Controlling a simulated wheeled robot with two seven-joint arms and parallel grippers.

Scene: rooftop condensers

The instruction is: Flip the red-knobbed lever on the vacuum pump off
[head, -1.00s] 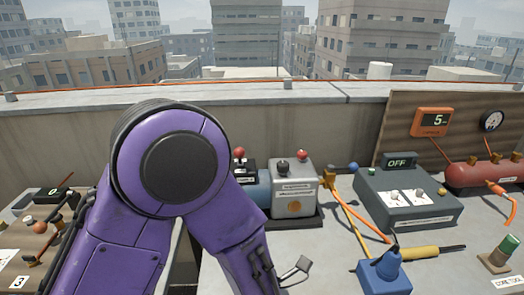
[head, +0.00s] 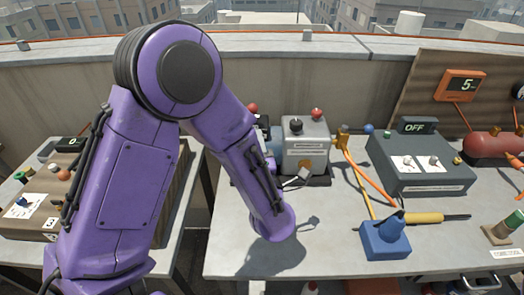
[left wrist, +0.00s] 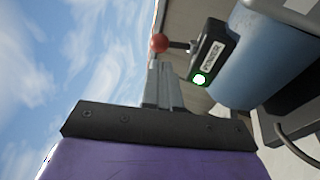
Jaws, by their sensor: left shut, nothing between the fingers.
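The vacuum pump (head: 305,150) stands on the table in the head view, a grey box beside a blue cylinder that my left arm partly covers. The lever's red knob (head: 252,108) shows just past my forearm. In the left wrist view the red knob (left wrist: 159,43) sits on a short dark stem from a black switch box (left wrist: 211,50) with a lit green lamp. My left gripper (left wrist: 163,68) is shut and empty, its tips just short of the knob in that picture; contact cannot be told. The head view hides its fingertips behind my arm. My right gripper is not in view.
A second red knob (head: 317,114) and a black knob (head: 296,126) top the pump's grey box. Right of it are orange hoses, a grey OFF box (head: 420,165) and a blue block (head: 385,240). A wooden board (head: 40,200) lies left. The front middle table is clear.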

